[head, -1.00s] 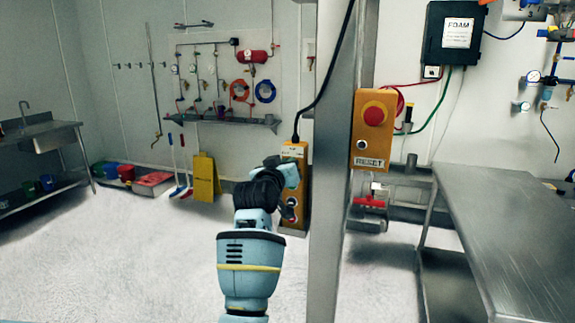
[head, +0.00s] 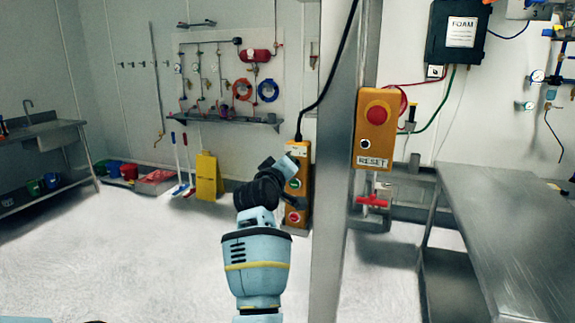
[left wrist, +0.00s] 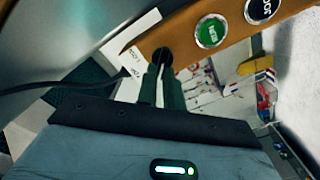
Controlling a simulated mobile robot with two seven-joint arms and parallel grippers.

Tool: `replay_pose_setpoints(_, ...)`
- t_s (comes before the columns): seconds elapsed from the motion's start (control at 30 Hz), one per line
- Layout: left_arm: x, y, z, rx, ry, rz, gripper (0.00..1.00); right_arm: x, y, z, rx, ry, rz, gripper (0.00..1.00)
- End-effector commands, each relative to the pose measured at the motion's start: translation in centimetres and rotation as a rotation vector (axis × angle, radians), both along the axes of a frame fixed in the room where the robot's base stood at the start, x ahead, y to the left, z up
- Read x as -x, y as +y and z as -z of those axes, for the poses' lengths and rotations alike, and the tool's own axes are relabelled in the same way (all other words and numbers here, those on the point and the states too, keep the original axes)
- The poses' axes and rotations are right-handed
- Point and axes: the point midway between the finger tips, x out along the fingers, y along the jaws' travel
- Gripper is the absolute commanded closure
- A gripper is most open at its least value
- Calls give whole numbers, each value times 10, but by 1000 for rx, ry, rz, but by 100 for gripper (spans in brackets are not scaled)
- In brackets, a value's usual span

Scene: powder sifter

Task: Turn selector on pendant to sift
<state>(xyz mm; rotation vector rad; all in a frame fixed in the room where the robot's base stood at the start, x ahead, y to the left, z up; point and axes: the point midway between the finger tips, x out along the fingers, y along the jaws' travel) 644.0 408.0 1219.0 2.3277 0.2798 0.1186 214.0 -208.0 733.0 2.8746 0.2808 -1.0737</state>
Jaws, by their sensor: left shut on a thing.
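The orange pendant (head: 298,215) hangs from a black cable beside the steel post. Its green and red buttons show in the head view. The pendant also shows in the left wrist view (left wrist: 185,38), tilted, with a white label plate, a green button (left wrist: 211,31) and a black button (left wrist: 262,9). My left gripper (head: 285,165) is at the pendant's upper part. In the left wrist view its dark green fingers (left wrist: 160,72) are close together on the black selector (left wrist: 162,57), which they mostly hide. I cannot read the selector's setting. My right gripper is out of view.
The steel post (head: 332,200) stands just right of the pendant, carrying an orange reset box (head: 375,130) with a red button. A steel table (head: 495,215) is at the right. A yellow floor sign (head: 208,178) stands behind on the left.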

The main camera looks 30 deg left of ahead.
Motion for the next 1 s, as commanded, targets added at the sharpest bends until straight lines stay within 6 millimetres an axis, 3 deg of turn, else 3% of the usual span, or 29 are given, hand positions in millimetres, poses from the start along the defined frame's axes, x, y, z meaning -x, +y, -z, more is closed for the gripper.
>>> replay_pose_setpoints(0.3, 0, 0, 1, 2, 1, 1, 100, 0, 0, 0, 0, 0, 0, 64)
replay_pose_setpoints(0.33, 0, 0, 1, 2, 1, 1, 90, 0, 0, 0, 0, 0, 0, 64)
replay_pose_setpoints(0.5, 0, 0, 1, 1, 0, 1, 69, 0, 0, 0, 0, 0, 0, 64)
replay_pose_setpoints(0.83, 2, -1, 0, 0, 0, 0, 69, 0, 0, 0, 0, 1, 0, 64)
replay_pose_setpoints(1.0, 14, -4, 2, 0, 1, 0, 69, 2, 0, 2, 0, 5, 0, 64)
